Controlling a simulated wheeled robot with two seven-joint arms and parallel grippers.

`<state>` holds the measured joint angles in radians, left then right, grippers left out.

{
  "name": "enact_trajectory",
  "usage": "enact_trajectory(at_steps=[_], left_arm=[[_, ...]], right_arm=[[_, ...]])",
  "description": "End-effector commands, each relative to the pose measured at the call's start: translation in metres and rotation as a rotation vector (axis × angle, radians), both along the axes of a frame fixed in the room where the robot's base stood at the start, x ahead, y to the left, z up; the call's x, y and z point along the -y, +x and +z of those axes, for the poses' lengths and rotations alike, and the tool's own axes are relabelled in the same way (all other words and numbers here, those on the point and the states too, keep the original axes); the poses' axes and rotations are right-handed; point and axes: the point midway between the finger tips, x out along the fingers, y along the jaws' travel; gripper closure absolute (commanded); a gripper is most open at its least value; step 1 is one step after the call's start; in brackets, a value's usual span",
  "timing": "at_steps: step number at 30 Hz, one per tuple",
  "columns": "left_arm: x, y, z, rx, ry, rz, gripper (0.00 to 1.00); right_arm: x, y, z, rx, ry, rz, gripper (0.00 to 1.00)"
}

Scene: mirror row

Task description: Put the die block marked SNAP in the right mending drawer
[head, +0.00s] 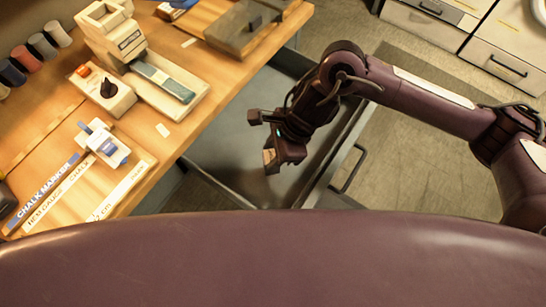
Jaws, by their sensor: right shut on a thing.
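My right gripper (265,140) hangs over an open grey drawer (222,158) that is pulled out from under the wooden bench. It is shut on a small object. A small tan face (269,157) shows at its lower finger, probably the held die block, but the fingers hide most of it and I cannot read any marking. The part of the drawer floor that I can see is bare. My left gripper is not in view.
The wooden bench (215,75) holds a cream machine (150,65), a knob box (107,91), a small blue-and-white device (105,145), thread spools (42,46) and labelled strips. The drawer's handle (350,170) faces open floor. Pale cabinets (500,60) stand at the upper right.

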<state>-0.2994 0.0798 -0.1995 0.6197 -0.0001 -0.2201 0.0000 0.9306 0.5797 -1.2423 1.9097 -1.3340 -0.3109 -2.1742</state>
Motion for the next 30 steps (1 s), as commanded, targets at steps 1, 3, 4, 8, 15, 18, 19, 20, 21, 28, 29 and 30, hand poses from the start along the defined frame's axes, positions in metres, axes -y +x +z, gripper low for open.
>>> enact_trajectory(at_steps=[1,3,4,8,15,18,19,20,21,28,29,30], left_arm=[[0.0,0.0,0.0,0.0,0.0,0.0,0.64],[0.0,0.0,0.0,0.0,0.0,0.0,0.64],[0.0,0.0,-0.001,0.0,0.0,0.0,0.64],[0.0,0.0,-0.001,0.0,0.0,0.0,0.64],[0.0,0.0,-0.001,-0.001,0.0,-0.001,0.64],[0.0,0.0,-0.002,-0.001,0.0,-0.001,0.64],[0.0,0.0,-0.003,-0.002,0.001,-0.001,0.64],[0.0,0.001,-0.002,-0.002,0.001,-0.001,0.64],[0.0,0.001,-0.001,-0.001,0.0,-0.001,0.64],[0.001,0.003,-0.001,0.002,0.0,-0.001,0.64],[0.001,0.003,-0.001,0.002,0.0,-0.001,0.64],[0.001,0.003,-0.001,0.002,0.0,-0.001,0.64]], right_arm=[[0.001,-0.001,-0.007,-0.003,-0.003,-0.001,1.0],[0.001,-0.001,-0.019,-0.004,-0.003,-0.003,1.0],[0.001,-0.001,-0.023,-0.005,-0.002,-0.003,1.0],[0.001,-0.001,-0.038,-0.002,-0.002,-0.001,1.0],[0.0,0.0,-0.04,0.0,-0.001,-0.001,1.0],[0.0,0.0,-0.041,0.0,-0.001,-0.001,1.0],[0.0,0.0,-0.042,0.0,-0.001,0.0,1.0],[0.0,0.0,-0.042,0.0,-0.002,-0.001,0.63],[0.0,0.0,-0.041,0.0,-0.002,-0.001,0.58],[0.001,0.0,-0.041,-0.001,-0.002,-0.001,0.42],[0.001,0.0,-0.041,-0.001,-0.002,-0.001,0.42],[0.001,0.0,-0.041,-0.001,-0.002,-0.001,0.42]])
